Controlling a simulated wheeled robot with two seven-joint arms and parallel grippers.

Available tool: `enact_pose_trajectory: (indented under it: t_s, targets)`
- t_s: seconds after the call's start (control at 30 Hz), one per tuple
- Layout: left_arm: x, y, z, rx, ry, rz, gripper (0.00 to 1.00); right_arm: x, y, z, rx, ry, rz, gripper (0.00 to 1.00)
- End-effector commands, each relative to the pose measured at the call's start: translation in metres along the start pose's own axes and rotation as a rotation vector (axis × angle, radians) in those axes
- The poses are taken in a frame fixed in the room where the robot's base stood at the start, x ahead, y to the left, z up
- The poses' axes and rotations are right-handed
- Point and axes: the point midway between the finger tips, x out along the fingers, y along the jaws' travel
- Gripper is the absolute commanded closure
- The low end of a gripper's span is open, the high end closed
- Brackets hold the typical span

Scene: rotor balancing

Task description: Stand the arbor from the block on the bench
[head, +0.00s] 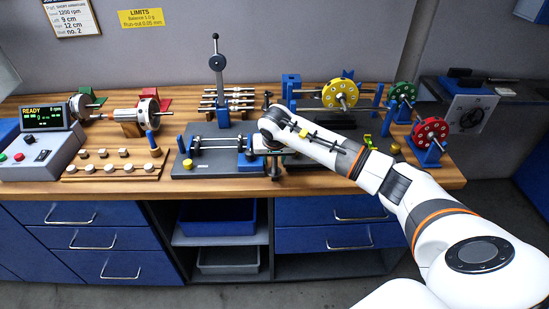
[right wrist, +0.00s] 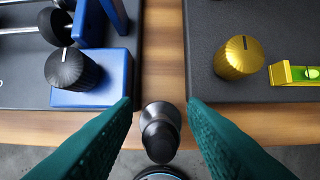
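My right gripper (head: 274,166) is low over the front edge of the bench, mostly hidden by my wrist in the head view. In the right wrist view its teal fingers (right wrist: 160,102) are spread apart. An upright silver-and-black round piece (right wrist: 160,132) shows between them, with gaps to both fingers; I cannot tell whether it is the arbor. Several thin shafts lie on a rack (head: 228,101) at the back. My left gripper is not in view.
A dark plate with a blue knob block (right wrist: 92,75) is left of my fingers; another plate with a yellow knob (right wrist: 240,57) is right. Bare wood (right wrist: 161,50) lies between. Yellow (head: 340,94), green and red (head: 430,132) wheels stand at right. The control box (head: 42,140) is far left.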

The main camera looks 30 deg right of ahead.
Motion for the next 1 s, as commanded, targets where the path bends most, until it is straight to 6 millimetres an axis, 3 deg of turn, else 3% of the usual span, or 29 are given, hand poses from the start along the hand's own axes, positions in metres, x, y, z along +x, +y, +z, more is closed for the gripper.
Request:
enact_pose_trajectory:
  t_s: [0.4,0.53,0.87,1.0]
  targets:
    - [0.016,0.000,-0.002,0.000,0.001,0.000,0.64,-0.085,0.000,0.001,-0.002,-0.006,0.001,0.62]
    - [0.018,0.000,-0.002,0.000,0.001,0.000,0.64,-0.103,0.000,0.001,0.000,-0.004,0.002,0.62]
    - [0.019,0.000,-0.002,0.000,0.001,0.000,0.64,-0.115,-0.001,0.000,0.000,-0.002,-0.001,0.62]
    - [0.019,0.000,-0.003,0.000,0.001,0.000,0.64,-0.101,0.011,-0.012,0.041,0.057,0.046,0.62]
